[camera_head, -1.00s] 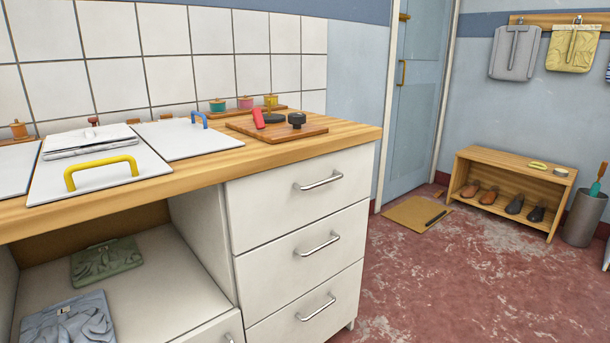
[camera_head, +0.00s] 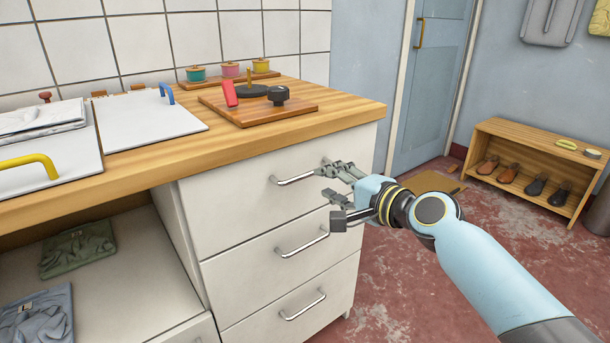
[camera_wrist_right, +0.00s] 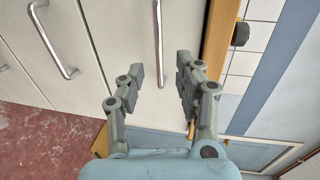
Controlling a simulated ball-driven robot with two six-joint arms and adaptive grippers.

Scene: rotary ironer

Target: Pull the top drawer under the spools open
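The top drawer (camera_head: 232,196) is white and shut, below the wooden counter end where the spools (camera_head: 231,69) stand at the back. Its silver bar handle (camera_head: 292,181) runs across its front. My right gripper (camera_head: 338,194) is open and empty, in front of the drawer near the handle's right end. In the right wrist view the handle (camera_wrist_right: 159,40) lies ahead, in line with the gap between the open fingers (camera_wrist_right: 160,85), which do not appear to touch it. My left gripper is not in view.
Two more shut drawers with bar handles (camera_head: 302,240) lie below. A wooden board (camera_head: 292,108) with a red-handled tool and black knob is on the counter. A shoe rack (camera_head: 545,150) stands at the right wall. Red floor before the drawers is open.

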